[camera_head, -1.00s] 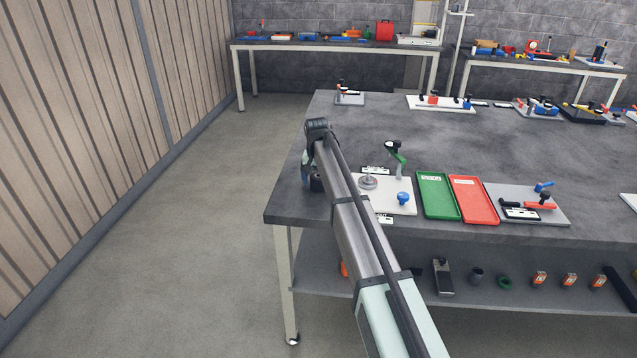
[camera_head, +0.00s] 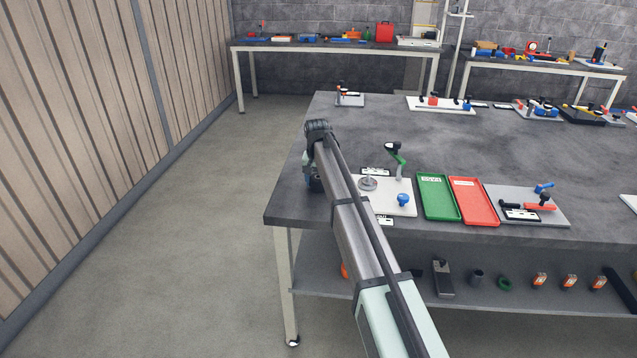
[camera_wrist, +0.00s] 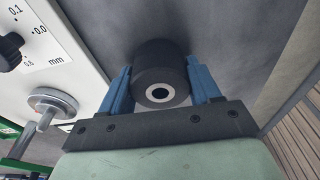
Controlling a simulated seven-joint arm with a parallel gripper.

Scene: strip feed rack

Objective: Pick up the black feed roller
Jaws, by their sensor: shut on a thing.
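The black feed roller (camera_wrist: 158,66) is a short dark cylinder with a pale ring around a dark bore at its end. In the wrist view it sits between the two blue fingers of my gripper (camera_wrist: 160,84), which is shut on it. Grey bench top shows behind it; I cannot tell whether the roller touches the bench. In the head view my gripper (camera_head: 314,182) is at the bench's left side, largely hidden by my arm, and the roller cannot be made out clearly there.
Right of my gripper stands a white plate (camera_head: 408,210) with a metal disc (camera_head: 368,184), a blue knob (camera_head: 403,199) and a green-armed crank (camera_head: 396,155). A green tray (camera_head: 437,198) and red tray (camera_head: 473,202) lie further right. The bench's left edge is close by.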

